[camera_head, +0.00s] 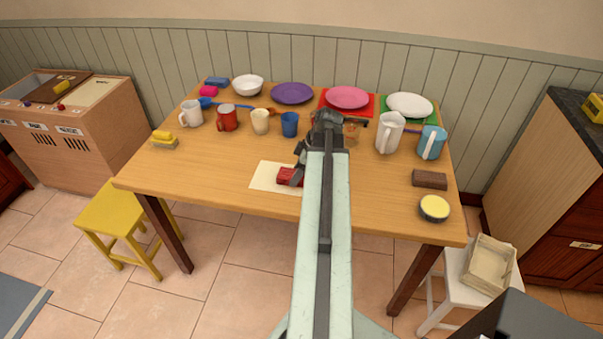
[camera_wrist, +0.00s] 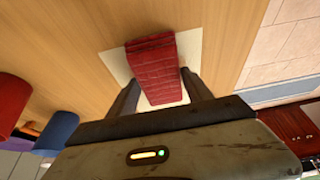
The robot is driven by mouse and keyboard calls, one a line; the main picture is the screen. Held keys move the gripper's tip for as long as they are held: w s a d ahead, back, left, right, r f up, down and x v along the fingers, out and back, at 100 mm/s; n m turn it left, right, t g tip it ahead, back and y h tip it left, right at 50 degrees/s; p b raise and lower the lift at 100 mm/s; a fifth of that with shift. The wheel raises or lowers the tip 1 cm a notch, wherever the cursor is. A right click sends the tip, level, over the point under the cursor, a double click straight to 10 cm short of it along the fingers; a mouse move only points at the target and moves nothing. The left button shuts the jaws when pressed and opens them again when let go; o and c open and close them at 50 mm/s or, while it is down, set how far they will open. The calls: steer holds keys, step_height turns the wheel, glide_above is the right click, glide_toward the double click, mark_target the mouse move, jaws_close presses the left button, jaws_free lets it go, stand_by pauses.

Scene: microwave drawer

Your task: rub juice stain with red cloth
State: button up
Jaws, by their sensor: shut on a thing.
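The red cloth (camera_head: 287,177) is a folded, block-like piece on a cream sheet or patch (camera_head: 262,176) near the front middle of the wooden table (camera_head: 220,180). In the wrist view the red cloth (camera_wrist: 155,68) lies between the fingers of my gripper (camera_wrist: 160,98), over the cream patch (camera_wrist: 190,48). My gripper (camera_head: 298,170) is shut on the cloth at the table top; my arm hides part of the patch. I see no clear juice stain; it may be hidden under the cloth or the arm.
Mugs stand behind, including a blue cup (camera_head: 289,124) and a cream cup (camera_head: 260,121). A white pitcher (camera_head: 389,133), a blue pitcher (camera_head: 431,143), a brown block (camera_head: 429,180) and a yellow-topped round tin (camera_head: 434,207) are at right. A sponge (camera_head: 165,140) lies left. The table's front left is clear.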

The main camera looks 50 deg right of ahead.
steer(key=shift+w+a, duration=0.75)
steer(key=shift+w, duration=0.95)
steer(key=shift+w+a, duration=0.8)
steer(key=shift+w, duration=0.85)
steer(key=shift+w+a, duration=0.75)
steer(key=shift+w, duration=0.95)
steer(key=shift+s+d, duration=0.35)
steer(key=shift+s, duration=0.4)
steer(key=shift+s+d, duration=0.3)
steer(key=shift+s, duration=0.45)
steer(key=shift+s+d+f, duration=0.1)
steer(key=shift+s+d, duration=0.55)
steer(key=shift+s, duration=0.8)
steer(key=shift+s+d, duration=0.7)
steer(key=shift+s, duration=0.75)
steer(key=shift+s+d+f, duration=0.1)
steer(key=shift+s+d, duration=0.55)
steer(key=shift+s, duration=0.8)
steer(key=shift+r, duration=0.1)
step_height(320, 180, up, 6)
steer(key=p, duration=0.5)
steer(key=shift+p, duration=0.4)
step_height(320, 180, up, 3)
steer(key=p, duration=0.3)
steer(key=shift+r, duration=0.1)
steer(key=shift+w, duration=0.1)
